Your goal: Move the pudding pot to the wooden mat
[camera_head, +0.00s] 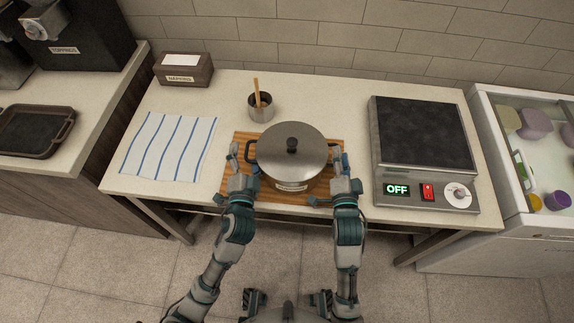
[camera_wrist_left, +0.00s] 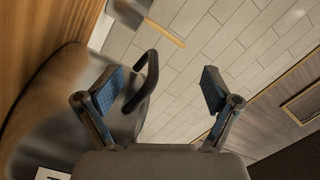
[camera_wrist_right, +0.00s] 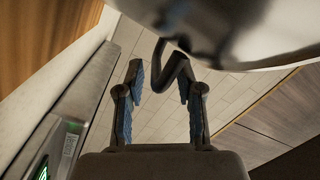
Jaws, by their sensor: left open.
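The steel pudding pot (camera_head: 285,165), with a dark knob on its lid and a label on its front, is over the wooden mat (camera_head: 237,190). I cannot tell any gap between them. My left gripper (camera_head: 240,164) is open at the pot's left handle (camera_head: 250,151). In the left wrist view, that handle (camera_wrist_left: 146,85) stands between the spread fingers, nearer one of them. My right gripper (camera_head: 341,168) is at the pot's right side. In the right wrist view, its fingers are partly apart with the dark handle (camera_wrist_right: 172,68) between them; whether they clamp it is unclear.
A hotplate (camera_head: 422,135) reading OFF stands to the right. A steel cup with a wooden utensil (camera_head: 261,107) is behind the pot. A striped cloth (camera_head: 168,146) and a napkin box (camera_head: 184,70) lie left. Bare counter lies between mat and hotplate.

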